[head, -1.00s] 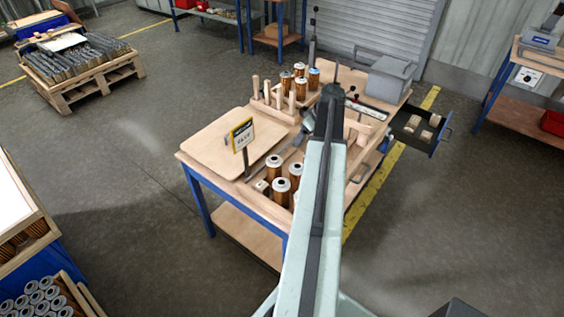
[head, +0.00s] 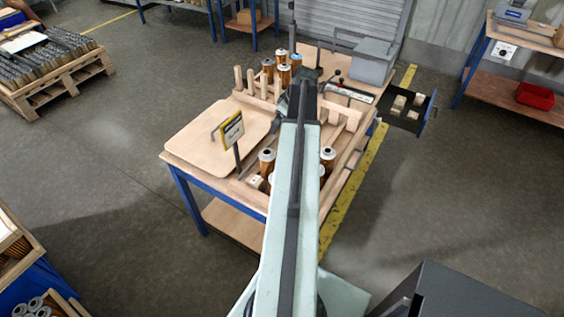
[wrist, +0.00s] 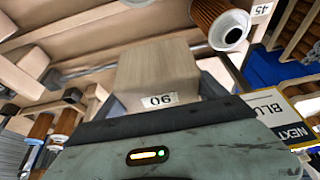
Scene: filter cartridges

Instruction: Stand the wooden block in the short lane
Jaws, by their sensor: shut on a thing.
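The wooden block (wrist: 158,68) fills the middle of the wrist view, with a small white label that reads 90 or 06. My gripper (wrist: 165,98) is shut on it, with grey finger parts at its sides. In the head view my arm reaches over the workbench (head: 190,158), and its end hides the block. Wooden rails forming lanes (head: 345,122) show just right of the arm's end. I cannot tell which lane is the short one. The block appears held above the bench; contact below it is hidden.
Orange filter cartridges stand at the back (head: 283,72) and near front (head: 266,160) of the bench. A yellow-edged sign (head: 232,130) stands left of my arm. Upright wooden pegs (head: 250,82) are behind it. An open drawer (head: 408,108) with blocks juts out right.

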